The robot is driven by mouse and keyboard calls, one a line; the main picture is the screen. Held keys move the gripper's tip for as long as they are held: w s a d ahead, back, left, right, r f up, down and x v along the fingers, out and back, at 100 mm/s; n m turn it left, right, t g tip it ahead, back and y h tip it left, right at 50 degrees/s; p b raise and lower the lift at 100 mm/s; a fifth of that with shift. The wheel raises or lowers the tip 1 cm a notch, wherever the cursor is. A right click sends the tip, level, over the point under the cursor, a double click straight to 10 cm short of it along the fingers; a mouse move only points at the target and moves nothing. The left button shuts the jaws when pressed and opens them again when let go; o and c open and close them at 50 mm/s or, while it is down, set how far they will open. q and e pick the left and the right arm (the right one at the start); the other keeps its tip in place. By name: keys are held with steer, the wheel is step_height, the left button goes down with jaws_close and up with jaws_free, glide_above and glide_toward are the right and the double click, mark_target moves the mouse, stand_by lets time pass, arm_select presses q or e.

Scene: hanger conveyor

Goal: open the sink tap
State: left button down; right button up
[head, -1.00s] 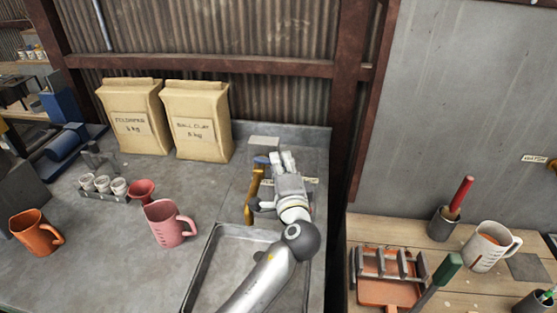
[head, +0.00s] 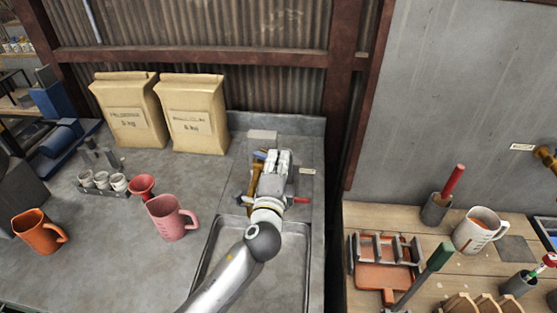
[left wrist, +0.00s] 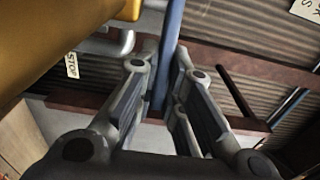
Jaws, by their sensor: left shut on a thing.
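The sink tap is a brass-coloured upright fitting (head: 253,185) at the back of the metal sink (head: 207,250), with a bit of blue at its top beside my gripper. My left gripper (head: 277,158) is just right of the tap in the head view, over the back of the sink. In the left wrist view, the left gripper (left wrist: 163,80) is shut on the blue tap lever (left wrist: 172,25), which runs up between its fingers. The brass body (left wrist: 55,50) fills the upper left there. Where the lever joins the body is hidden. My right gripper does not show.
A pink mug (head: 170,220) and a red funnel (head: 141,186) stand left of the sink. Two paper bags (head: 192,120) stand behind. A small grey block (head: 262,135) sits behind the tap. A wooden bench (head: 370,222) with tools lies to the right, past a gap.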

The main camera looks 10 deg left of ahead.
arm_select(q)
steer(key=c, duration=1.5)
jaws_free()
steer(key=s, duration=1.2)
steer(key=shift+d, duration=0.3)
